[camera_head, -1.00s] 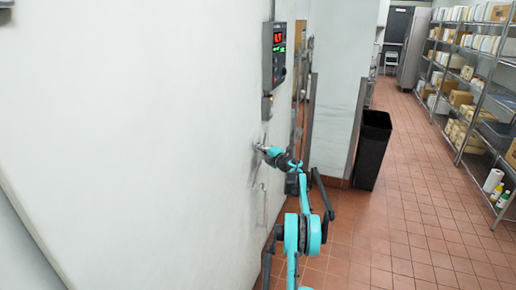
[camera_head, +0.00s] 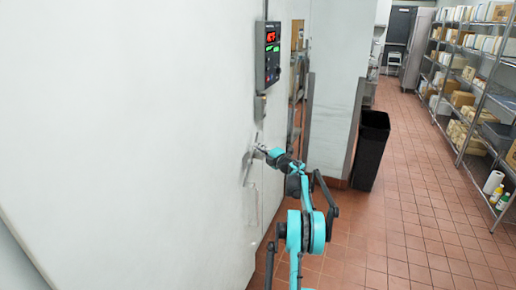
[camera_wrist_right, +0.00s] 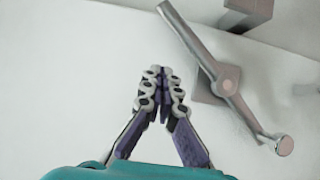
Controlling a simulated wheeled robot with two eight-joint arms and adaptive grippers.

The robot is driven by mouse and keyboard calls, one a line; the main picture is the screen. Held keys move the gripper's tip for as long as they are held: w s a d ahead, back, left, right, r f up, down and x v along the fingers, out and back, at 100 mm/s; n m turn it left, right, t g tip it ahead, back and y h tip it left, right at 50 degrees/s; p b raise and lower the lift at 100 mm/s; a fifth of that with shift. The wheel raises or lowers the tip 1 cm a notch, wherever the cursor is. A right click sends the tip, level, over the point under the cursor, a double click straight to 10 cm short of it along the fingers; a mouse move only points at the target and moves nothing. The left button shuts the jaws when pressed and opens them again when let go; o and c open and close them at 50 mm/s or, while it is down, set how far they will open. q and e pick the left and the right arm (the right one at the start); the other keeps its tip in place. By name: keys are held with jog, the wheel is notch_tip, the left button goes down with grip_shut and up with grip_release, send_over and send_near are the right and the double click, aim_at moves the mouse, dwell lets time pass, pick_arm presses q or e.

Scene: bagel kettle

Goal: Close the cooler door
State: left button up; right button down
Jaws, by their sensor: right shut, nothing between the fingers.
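The cooler door (camera_head: 130,130) is the large white panel filling the left of the head view. Its metal latch handle (camera_head: 248,168) is near its right edge and also shows large in the right wrist view (camera_wrist_right: 226,82). My right gripper (camera_head: 258,151) is at the door face beside the handle. In the right wrist view its fingers (camera_wrist_right: 160,76) are together with nothing between them, in front of the white surface and left of the lever. Whether the fingertips touch the door is unclear. My left gripper is out of view.
A control box with a red display (camera_head: 268,55) is above the handle. A black bin (camera_head: 370,150) stands by a white wall end (camera_head: 335,85). Stocked metal shelves (camera_head: 475,85) line the right. The tiled floor (camera_head: 410,225) between is clear.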

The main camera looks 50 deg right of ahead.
jog(key=s+d+p, duration=0.1)
jog(key=s+d, duration=0.1)
jog(key=s, duration=0.6)
jog(key=shift+d, duration=0.4)
jog(key=shift+s, duration=0.1)
jog(key=shift+s+f, duration=0.1)
jog(key=shift+f, duration=0.05)
